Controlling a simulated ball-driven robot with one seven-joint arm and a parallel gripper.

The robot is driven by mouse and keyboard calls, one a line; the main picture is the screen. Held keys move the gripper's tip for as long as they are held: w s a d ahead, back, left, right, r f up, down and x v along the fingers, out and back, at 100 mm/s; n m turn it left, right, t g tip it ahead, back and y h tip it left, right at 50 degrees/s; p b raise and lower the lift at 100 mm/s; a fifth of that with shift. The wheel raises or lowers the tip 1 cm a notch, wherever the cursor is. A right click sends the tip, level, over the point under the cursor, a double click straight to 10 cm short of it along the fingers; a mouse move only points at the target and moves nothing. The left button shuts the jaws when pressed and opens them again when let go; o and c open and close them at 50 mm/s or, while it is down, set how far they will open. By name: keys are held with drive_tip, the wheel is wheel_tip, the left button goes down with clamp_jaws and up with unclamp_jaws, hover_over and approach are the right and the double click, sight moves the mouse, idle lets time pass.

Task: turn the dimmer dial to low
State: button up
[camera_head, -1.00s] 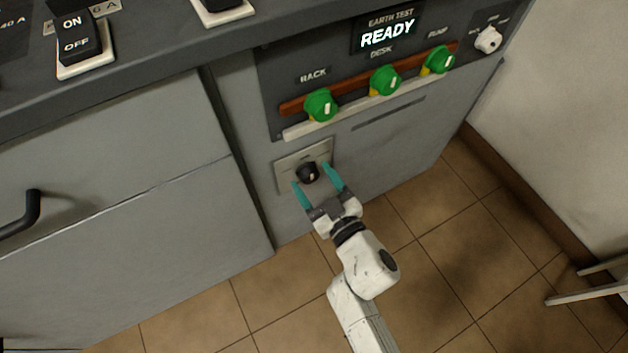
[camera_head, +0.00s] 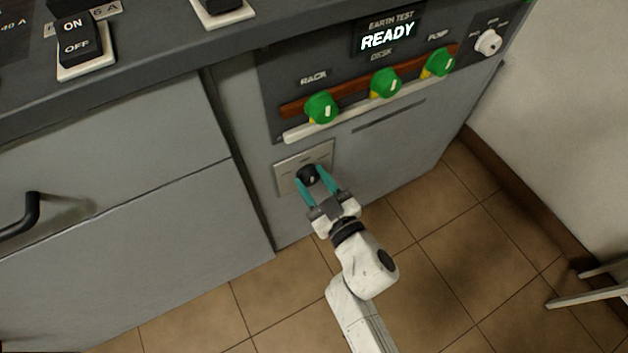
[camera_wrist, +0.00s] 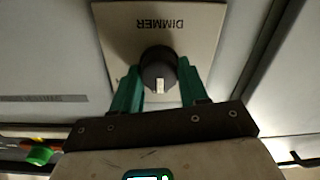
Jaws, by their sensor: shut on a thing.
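The dimmer dial (camera_head: 308,174) is a black round knob on a pale square plate (camera_head: 287,177) on the cabinet front, below the green knobs. In the wrist view the dial (camera_wrist: 158,72) shows a white pointer mark facing the bottom of the picture, and the plate (camera_wrist: 120,35) reads DIMMER, upside down. My gripper (camera_head: 310,177) has teal fingers, one on each side of the dial. It is shut on the dial. In the wrist view the fingers (camera_wrist: 158,84) hide the dial's sides and part of the plate's lower markings.
Above are green knobs labelled RACK (camera_head: 321,107), DESK (camera_head: 385,83) and PUMP (camera_head: 439,62), a READY display (camera_head: 387,37) and a white selector knob (camera_head: 488,41). A black drawer handle (camera_head: 25,214) sticks out at left. Tiled floor (camera_head: 450,240) lies open to the right.

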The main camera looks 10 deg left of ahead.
drive_tip(key=shift+n, duration=0.4)
drive_tip(key=n, duration=1)
drive_tip(key=shift+s+a+f+n+h, duration=0.1)
drive_tip(key=shift+n+h, duration=0.2)
drive_tip(key=shift+n, duration=0.1)
idle(0.4)
drive_tip(key=o, duration=1.1)
drive_tip(key=shift+c, duration=0.2)
drive_tip(key=p+v, duration=0.2)
drive_tip(key=v, duration=0.8)
drive_tip(key=shift+s+d, duration=0.3)
